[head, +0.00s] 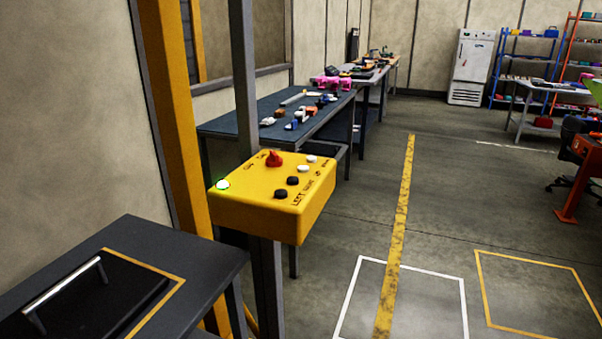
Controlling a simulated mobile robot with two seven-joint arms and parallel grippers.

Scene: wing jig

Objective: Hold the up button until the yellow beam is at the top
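A yellow control box (268,205) is mounted on a dark grey post (246,90) left of the picture's middle. Some lettering shows beside the buttons; I cannot tell which button is the up button. A tall yellow upright (172,90) stands behind the box at the left. I cannot tell whether it is the yellow beam; no beam's height can be read. Neither gripper shows.
A dark table (215,262) with a black, metal-handled panel (90,300) stands at the lower left. A workbench (235,120) with small parts stands behind the box. Open floor (350,220) with a yellow line (405,190) and marked squares lies to the right.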

